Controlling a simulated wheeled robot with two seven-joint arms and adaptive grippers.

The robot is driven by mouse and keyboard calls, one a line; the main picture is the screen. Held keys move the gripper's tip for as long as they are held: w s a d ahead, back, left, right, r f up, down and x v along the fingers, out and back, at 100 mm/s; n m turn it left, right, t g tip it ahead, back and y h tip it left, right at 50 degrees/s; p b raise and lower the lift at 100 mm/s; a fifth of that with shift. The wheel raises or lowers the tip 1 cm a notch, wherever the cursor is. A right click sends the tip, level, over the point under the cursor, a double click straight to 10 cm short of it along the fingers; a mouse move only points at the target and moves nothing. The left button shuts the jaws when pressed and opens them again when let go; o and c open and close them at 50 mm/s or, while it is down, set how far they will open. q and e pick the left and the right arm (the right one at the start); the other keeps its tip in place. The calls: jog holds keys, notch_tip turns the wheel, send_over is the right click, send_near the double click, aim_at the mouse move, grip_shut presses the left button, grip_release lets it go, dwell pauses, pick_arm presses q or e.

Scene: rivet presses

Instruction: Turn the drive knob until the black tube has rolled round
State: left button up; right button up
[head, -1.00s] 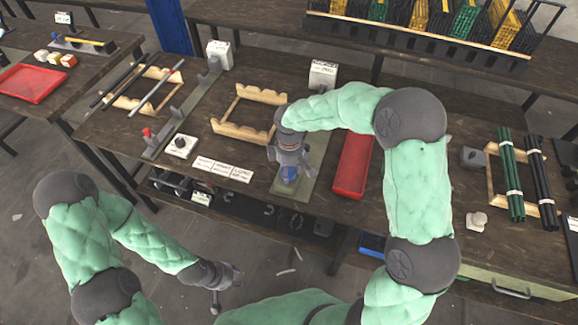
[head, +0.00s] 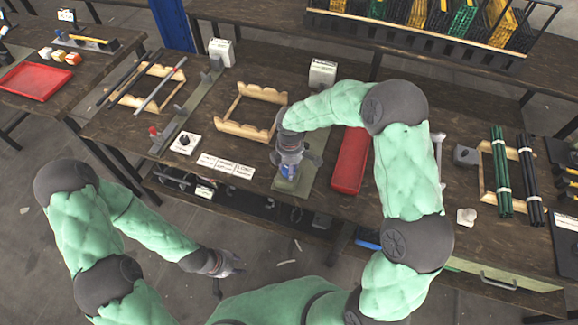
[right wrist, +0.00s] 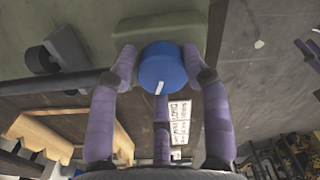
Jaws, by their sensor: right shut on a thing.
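The blue drive knob (right wrist: 163,68) has a white mark on its lower front in the right wrist view. It sits in front of a green-grey block. My right gripper (right wrist: 158,66) has its purple fingers closed around the knob's sides. In the head view my right gripper (head: 289,160) points down over the green base plate (head: 300,183), and a bit of blue shows below it. A dark tube (right wrist: 50,83) lies left of the knob in the wrist view; whether it is the black tube, I cannot tell. My left gripper (head: 228,275) hangs empty and open over the floor.
A red tray (head: 351,160) stands right of the base plate. A wooden rack (head: 250,128) and white label cards (head: 225,166) lie to its left. Green tubes (head: 501,170) and black tubes (head: 530,178) lie at the right.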

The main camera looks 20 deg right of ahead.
jog(key=shift+s+d+f, duration=0.15)
jog(key=shift+s+f, duration=0.2)
jog(key=shift+s, duration=0.05)
jog(key=o, duration=1.1)
jog(key=shift+d, duration=0.1)
jog(key=shift+w+r, duration=0.15)
jog(key=shift+w+r, duration=0.1)
jog(key=shift+r, duration=0.15)
notch_tip(320, 180, up, 12)
jog(key=shift+f, duration=0.25)
